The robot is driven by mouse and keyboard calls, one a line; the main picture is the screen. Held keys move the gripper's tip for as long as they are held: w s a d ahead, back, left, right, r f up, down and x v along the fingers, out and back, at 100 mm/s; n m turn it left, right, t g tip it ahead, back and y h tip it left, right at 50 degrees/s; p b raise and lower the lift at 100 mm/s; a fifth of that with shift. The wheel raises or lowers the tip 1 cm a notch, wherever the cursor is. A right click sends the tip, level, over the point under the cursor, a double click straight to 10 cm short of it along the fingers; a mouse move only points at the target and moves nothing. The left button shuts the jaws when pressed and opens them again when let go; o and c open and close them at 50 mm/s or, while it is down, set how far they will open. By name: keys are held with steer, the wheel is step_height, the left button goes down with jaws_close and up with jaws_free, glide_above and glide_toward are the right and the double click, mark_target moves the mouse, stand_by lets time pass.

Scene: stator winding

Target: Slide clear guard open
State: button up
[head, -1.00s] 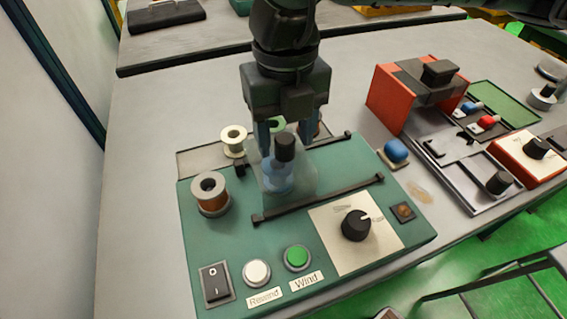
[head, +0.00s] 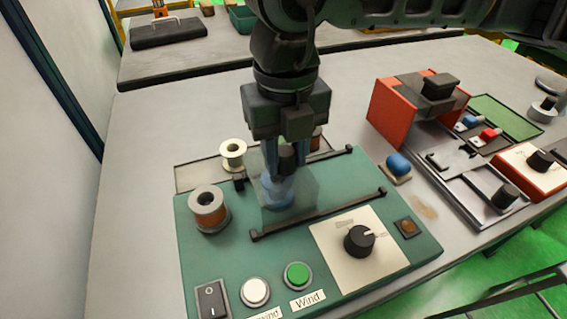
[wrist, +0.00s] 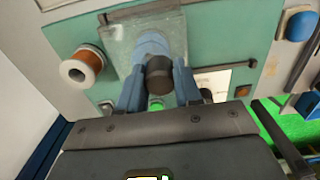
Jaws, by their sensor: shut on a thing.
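The clear guard (head: 304,192) is a see-through panel on the green winding machine (head: 215,255), between two black rails (head: 318,214). A blue rounded part shows through it. A black knob (head: 288,160) stands up from the guard. My gripper (head: 287,158) points down from above, with its blue fingers shut on the knob from both sides. In the wrist view the knob (wrist: 159,76) sits between the fingertips, and the guard (wrist: 120,45) spreads beyond it. The fingers hide part of the knob in the head view.
A copper wire spool (head: 209,209) stands on the machine's left, with a pale spool (head: 233,155) behind. A switch, white and green buttons (head: 298,275) and a black dial (head: 360,241) line the front. An orange-red fixture (head: 395,110) stands to the right.

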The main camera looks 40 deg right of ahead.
steer(key=s+d+b, duration=0.3)
steer(key=d+b, duration=0.1)
steer(key=d, duration=0.6)
steer(key=shift+b, duration=0.4)
steer(key=o, duration=0.8)
steer(key=shift+s, duration=0.1)
steer(key=shift+c, duration=0.2)
stand_by(0.3)
step_height(320, 180, up, 6)
steer(key=p, duration=0.1)
steer(key=shift+p, duration=0.35)
stand_by(0.4)
steer(key=shift+s, duration=0.1)
stand_by(0.4)
